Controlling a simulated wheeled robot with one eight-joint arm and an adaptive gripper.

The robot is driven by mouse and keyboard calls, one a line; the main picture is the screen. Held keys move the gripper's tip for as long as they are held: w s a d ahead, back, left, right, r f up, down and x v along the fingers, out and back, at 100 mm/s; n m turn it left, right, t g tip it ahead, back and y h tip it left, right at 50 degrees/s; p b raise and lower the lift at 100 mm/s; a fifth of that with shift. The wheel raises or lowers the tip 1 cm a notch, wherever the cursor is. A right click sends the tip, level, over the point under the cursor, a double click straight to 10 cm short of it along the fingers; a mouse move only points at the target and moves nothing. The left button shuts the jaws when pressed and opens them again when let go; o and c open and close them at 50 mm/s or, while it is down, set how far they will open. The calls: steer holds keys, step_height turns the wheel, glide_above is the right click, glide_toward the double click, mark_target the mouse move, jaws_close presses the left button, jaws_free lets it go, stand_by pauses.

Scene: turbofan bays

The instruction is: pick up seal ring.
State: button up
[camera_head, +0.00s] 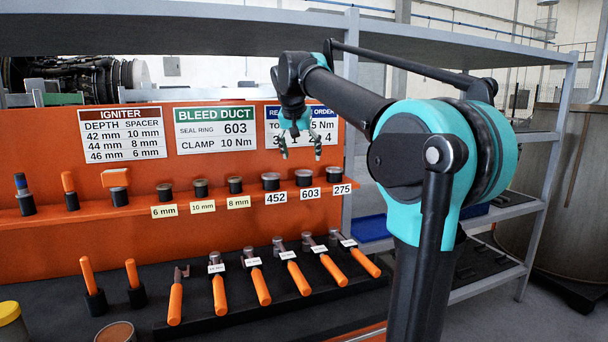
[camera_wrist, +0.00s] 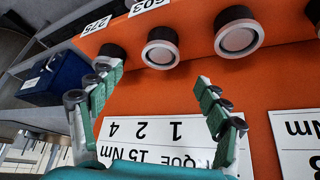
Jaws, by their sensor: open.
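Three round ring-like parts with pale or dark tops stand on the orange shelf: one by label 452 (camera_head: 271,181), one by label 603 (camera_head: 304,177) and one by label 275 (camera_head: 336,174). The sign (camera_head: 216,129) reads "BLEED DUCT, SEAL RING 603". In the wrist view, upside down, the 603 part (camera_wrist: 161,46) has a light rim and lies between and beyond my fingertips. The 275 part (camera_wrist: 112,52) is by the left finger; the 452 part (camera_wrist: 239,36) is to the right. My gripper (camera_head: 300,156) is open and empty above the shelf; it also shows in the wrist view (camera_wrist: 160,75).
Spacers stand left of the rings by the 6 mm (camera_head: 165,192), 10 mm (camera_head: 200,188) and 8 mm (camera_head: 235,185) labels. Orange-handled tools (camera_head: 262,287) lie on the bench below. A grey shelf (camera_head: 200,25) runs overhead. A blue bin (camera_wrist: 58,78) is at the left in the wrist view.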

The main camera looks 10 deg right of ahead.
mark_target(304, 173)
steer(key=shift+x, duration=2.65)
steer(key=shift+a, duration=0.1)
steer(key=c, duration=1.4)
steer(key=shift+o, duration=0.2)
